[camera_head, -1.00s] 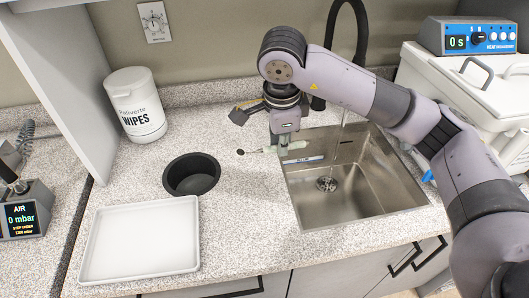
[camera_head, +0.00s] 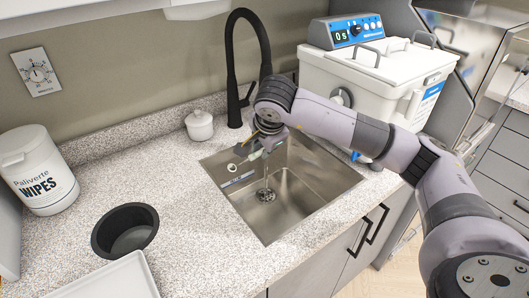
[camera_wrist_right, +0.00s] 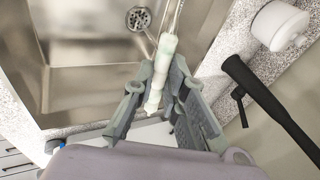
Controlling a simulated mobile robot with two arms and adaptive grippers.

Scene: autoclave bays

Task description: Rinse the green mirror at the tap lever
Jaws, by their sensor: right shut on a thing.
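My right gripper (camera_head: 268,142) is shut on the pale green handle of the mirror (camera_head: 255,155) and holds it over the sink (camera_head: 310,208). The mirror's small round head (camera_head: 232,167) points left, over the sink's left side. The right wrist view shows the handle (camera_wrist_right: 163,60) between the fingers (camera_wrist_right: 155,95); the head is out of that view. The black tap (camera_head: 235,70) arches behind my gripper, its lever (camera_head: 249,92) at its side. My left gripper is not in view.
A white lidded jar (camera_head: 199,126) stands left of the tap. A wipes tub (camera_head: 38,170), a black round bin opening (camera_head: 125,230) and a white tray (camera_head: 110,282) lie left of the sink. A white bath unit (camera_head: 370,75) stands to the right.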

